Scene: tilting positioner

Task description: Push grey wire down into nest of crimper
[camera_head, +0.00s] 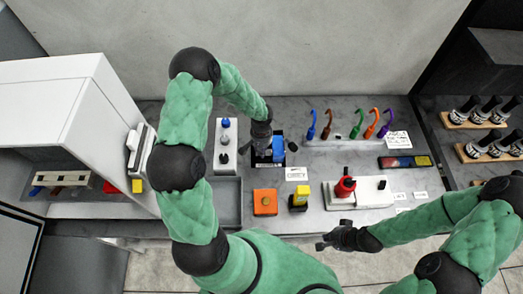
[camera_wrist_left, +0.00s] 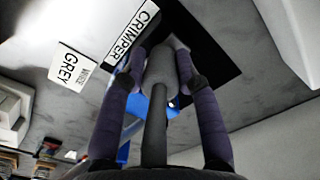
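The crimper (camera_head: 278,148) shows as a blue block on a dark base at the back of the bench. My left gripper (camera_head: 261,134) is directly over or beside it, pointing down. In the left wrist view its two fingers (camera_wrist_left: 162,75) are closed around the thick grey end of the grey wire (camera_wrist_left: 155,125). Blue parts of the crimper (camera_wrist_left: 135,110) show behind the fingers. The nest is hidden, and I cannot tell whether the wire touches it. My right gripper (camera_head: 336,238) is near the bench's front edge, apart from everything; its fingers are unclear.
A rack of several coloured hooked wires (camera_head: 356,124) stands right of the crimper. A white panel with knobs (camera_head: 225,146) is to its left. An orange box (camera_head: 265,202), a yellow-topped block (camera_head: 300,198) and a red-handled device (camera_head: 344,187) stand in front. A CRIMPER label (camera_wrist_left: 131,30) lies close by.

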